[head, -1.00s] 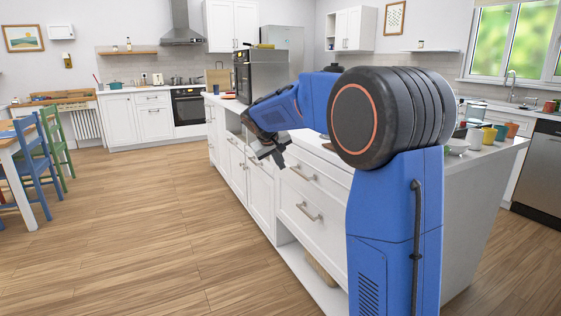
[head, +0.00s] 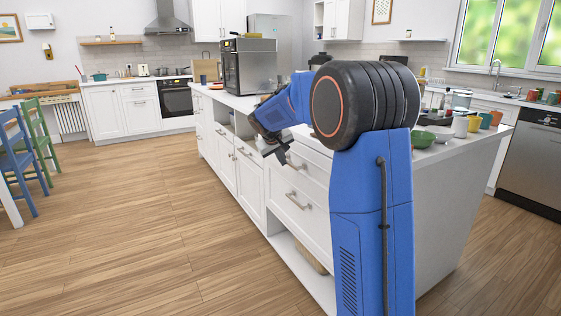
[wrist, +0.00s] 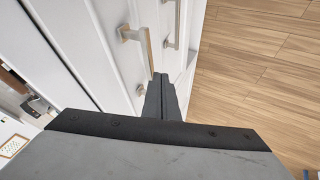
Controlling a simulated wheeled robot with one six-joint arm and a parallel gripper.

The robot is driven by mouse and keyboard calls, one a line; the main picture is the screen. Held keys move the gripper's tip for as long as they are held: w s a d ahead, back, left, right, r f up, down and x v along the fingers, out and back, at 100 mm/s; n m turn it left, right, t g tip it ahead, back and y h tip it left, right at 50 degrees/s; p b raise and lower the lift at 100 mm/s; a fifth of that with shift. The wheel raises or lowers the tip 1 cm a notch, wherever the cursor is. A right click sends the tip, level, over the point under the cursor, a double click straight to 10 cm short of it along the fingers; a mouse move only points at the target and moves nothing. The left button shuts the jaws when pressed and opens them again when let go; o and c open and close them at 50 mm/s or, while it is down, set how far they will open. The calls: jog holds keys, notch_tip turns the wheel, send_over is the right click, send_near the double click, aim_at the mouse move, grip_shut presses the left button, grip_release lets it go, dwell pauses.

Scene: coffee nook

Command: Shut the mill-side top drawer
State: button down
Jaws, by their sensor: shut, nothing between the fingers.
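The white island (head: 300,235) has drawer fronts along its left side. A near top drawer (head: 315,168) with a bar handle sits above a lower drawer (head: 301,212) with its own handle (head: 298,200). No mill is clearly visible, so I cannot tell which top drawer is the mill-side one. My gripper (head: 281,156) is shut and empty, in front of the island's face near the top drawer's handle. In the wrist view its fingers (wrist: 160,90) point along white fronts, close to a bar handle (wrist: 135,36); contact cannot be told.
Cups (head: 472,123) and a green bowl (head: 422,139) stand on the worktop's near end. An oven-like appliance (head: 248,66) stands at its far end. An open low shelf (head: 292,262) runs under the drawers. Wooden floor (head: 150,220) is clear to the left; chairs (head: 20,160) stand farther left.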

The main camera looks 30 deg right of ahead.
jog(key=shift+d, duration=2.15)
jog(key=shift+r, duration=0.1)
jog(key=shift+w, duration=0.1)
